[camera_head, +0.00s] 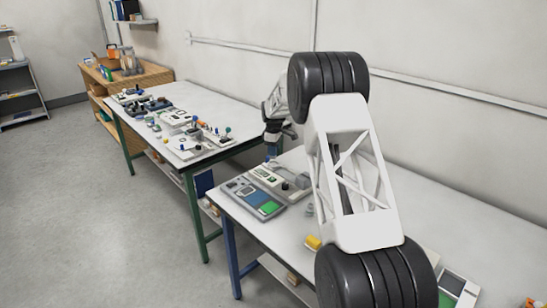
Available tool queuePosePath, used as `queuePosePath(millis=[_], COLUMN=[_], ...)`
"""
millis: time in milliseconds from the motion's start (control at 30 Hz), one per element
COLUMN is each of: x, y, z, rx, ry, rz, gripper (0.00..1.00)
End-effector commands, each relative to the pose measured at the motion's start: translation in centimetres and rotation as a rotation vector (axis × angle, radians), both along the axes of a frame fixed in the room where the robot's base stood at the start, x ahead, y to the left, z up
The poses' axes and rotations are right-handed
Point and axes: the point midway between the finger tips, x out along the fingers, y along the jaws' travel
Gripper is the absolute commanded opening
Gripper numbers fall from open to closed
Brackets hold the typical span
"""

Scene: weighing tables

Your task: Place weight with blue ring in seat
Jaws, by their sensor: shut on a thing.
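My gripper (276,135) is small and dark at the far end of my arm, above the back left of the near table (278,227). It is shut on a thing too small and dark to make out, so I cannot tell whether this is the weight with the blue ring. A grey panel with a green square (254,196) lies at the near table's left end. Beside it is a pale panel with dark knobs (278,181). I cannot make out a seat for certain. My arm hides much of this table.
The far table (215,105) has green legs and holds several small devices and coloured knobs. A yellow block (313,243) lies on the near table beside my arm. A device with a green part (457,289) is at lower right. The wall runs close behind both tables.

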Motion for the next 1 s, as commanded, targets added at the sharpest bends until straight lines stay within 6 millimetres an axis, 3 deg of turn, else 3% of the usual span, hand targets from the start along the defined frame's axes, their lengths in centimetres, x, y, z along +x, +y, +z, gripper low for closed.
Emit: queuePosePath(millis=[433, 933, 967, 1000], x=[0.0, 0.0, 0.0, 0.0], y=[0.0, 0.0, 0.0, 0.0], z=[-3.3, -3.8, -3.8, -3.8], rx=[0.000, 0.000, 0.000, 0.000], ry=[0.001, 0.000, 0.000, 0.000], rz=[0.000, 0.000, 0.000, 0.000], gripper=[0.00, 0.00, 0.33, 0.39])
